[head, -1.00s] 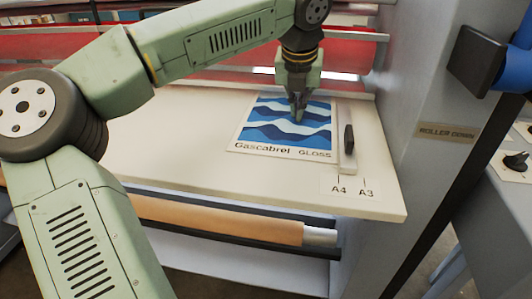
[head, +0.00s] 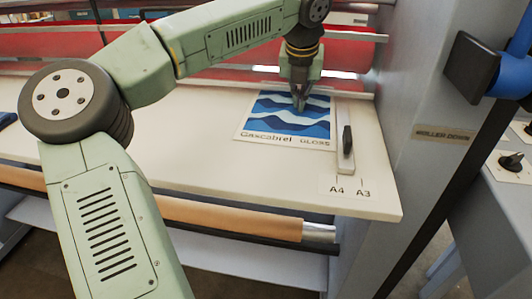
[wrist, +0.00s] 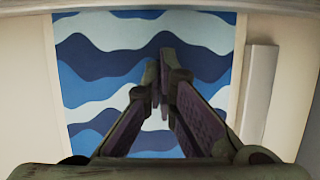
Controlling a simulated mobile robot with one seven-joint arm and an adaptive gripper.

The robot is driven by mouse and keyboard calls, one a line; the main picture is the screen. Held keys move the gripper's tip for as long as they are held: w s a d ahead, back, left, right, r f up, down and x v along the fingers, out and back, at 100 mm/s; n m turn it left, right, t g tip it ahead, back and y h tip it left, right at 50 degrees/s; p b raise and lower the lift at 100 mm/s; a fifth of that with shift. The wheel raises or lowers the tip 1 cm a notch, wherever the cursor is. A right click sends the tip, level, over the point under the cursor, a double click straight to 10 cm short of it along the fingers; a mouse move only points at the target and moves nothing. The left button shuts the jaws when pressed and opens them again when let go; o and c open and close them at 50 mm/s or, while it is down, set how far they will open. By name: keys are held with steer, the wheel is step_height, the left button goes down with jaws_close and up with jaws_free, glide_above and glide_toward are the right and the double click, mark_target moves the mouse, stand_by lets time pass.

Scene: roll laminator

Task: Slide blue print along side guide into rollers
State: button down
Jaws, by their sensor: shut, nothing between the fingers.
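The blue print (head: 287,123), a white-bordered sheet with blue and white waves and the words "Gascabrel GLOSS", lies flat on the cream feed table (head: 190,150). My gripper (head: 300,106) is shut and empty, pointing down with its fingertips on or just above the print. In the wrist view the fingertips (wrist: 160,78) are over the waves (wrist: 95,65). The side guide (head: 346,148), a pale strip with a black knob, runs along the print's right edge, touching or nearly so. The print's far edge is at the pale bar in front of the red rollers (head: 350,54); whether it goes under is unclear.
A4 and A3 marks (head: 350,191) are on the table near the guide's front end. A grey side panel (head: 415,80) with a "ROLLER DOWN" label (head: 443,134) stands at right. A brown roll (head: 230,217) hangs below the table edge.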

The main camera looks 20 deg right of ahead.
steer(key=shift+w+d+f, duration=0.1)
steer(key=shift+w+d, duration=0.2)
steer(key=shift+w, duration=0.05)
steer(key=shift+r+p, duration=0.85)
steer(key=shift+r, duration=0.2)
steer(key=shift+r, duration=0.1)
step_height(320, 180, up, 3)
steer(key=shift+f+p, duration=0.1)
steer(key=shift+p, duration=0.95)
step_height(320, 180, up, 2)
steer(key=shift+a, duration=0.1)
